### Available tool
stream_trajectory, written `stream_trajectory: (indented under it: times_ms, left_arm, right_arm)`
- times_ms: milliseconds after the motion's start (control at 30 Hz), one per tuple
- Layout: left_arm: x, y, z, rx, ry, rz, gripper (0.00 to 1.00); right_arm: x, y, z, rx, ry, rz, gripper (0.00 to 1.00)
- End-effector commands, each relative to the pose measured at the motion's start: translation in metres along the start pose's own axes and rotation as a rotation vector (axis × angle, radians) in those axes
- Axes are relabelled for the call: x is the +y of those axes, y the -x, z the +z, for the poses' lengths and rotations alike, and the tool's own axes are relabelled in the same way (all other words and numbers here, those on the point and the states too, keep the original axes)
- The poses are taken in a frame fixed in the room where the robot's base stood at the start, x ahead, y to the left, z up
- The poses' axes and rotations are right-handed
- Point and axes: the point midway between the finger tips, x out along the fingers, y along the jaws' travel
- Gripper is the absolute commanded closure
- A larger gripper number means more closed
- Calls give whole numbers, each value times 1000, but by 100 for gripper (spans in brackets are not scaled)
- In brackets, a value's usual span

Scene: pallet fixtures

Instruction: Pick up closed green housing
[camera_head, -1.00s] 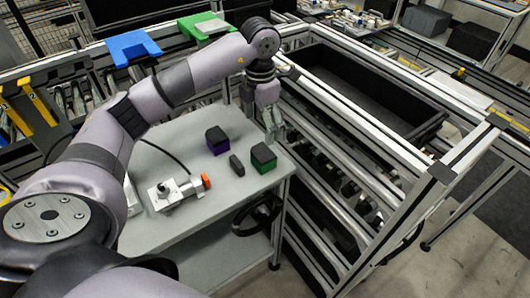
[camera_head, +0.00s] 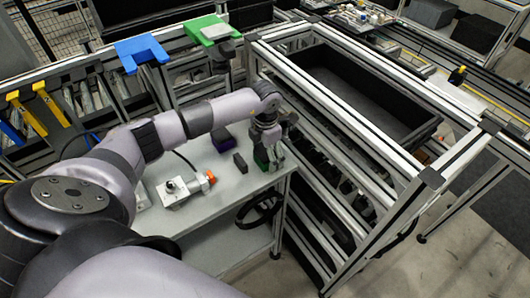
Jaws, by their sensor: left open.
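The green housing (camera_head: 260,158), a small box with a black top and green lower part, stands near the right edge of the grey table (camera_head: 222,183). My left gripper (camera_head: 271,163) points down right at the housing and hides much of it. Its jaws are open, with the fingers around or just beside the housing; I cannot tell which, nor whether they touch it. My right gripper is not in view.
A purple housing (camera_head: 222,140) with a dark top and a small dark block (camera_head: 240,163) stand left of the gripper. A metal device with an orange end (camera_head: 185,190) lies further left. A metal frame with a black crate (camera_head: 365,97) borders the table's right side.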

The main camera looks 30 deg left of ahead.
Motion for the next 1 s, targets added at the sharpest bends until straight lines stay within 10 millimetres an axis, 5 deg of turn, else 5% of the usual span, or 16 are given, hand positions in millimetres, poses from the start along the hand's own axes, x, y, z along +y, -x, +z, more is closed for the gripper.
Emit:
stream_trajectory:
  times_ms: [233, 1000]
  left_arm:
    - [0, -1, 0, -1, 0, 0, 18]
    - [0, 0, 0, -1, 1, 0, 69]
  right_arm:
    - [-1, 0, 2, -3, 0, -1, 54]
    - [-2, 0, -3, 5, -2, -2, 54]
